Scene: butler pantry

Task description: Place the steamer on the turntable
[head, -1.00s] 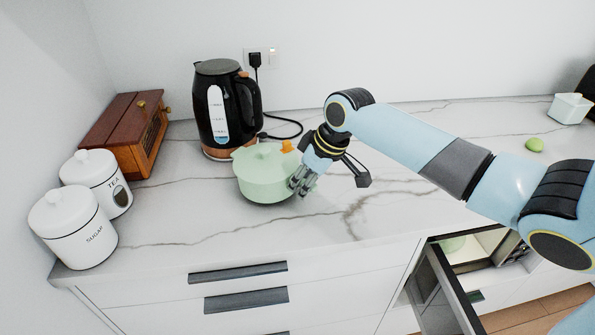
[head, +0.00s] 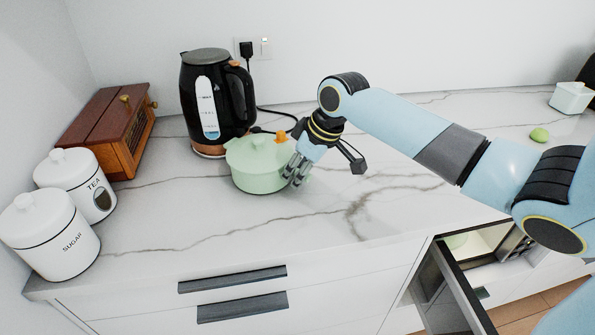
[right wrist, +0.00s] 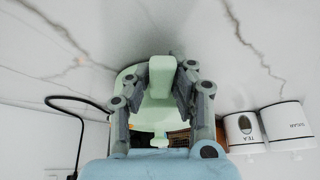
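I cannot pick out the turntable for certain. A pale green surface (head: 456,242) shows inside the open appliance below the counter at the right, partly hidden. My left gripper is not in view.
The black kettle (head: 212,105) and its cord stand close behind the steamer. A wooden box (head: 108,130), tea canister (head: 80,182) and sugar canister (head: 48,238) are at the left. The open appliance door (head: 452,290) juts out below the counter. The counter right of my gripper is mostly clear.

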